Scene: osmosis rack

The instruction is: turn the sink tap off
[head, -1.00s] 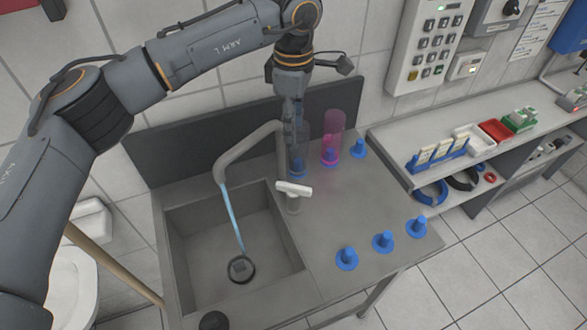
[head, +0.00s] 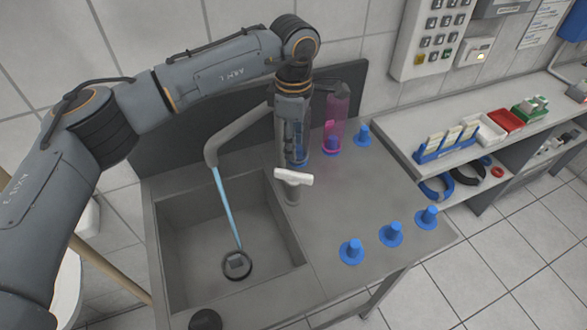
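The grey sink tap (head: 230,137) arches over the sink basin (head: 185,205). A light-blue stream of water (head: 227,207) runs from its spout down to the drain (head: 237,264). The tap's white handle (head: 294,177) sits on a short grey post on the counter, right of the basin. My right gripper is not in view.
A pink tube (head: 336,120) stands close to the right of my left gripper. Several blue pegs (head: 391,234) stand on the counter (head: 340,205). A shelf (head: 400,138) with small trays stands at right. A dark backsplash (head: 180,155) is behind the tap.

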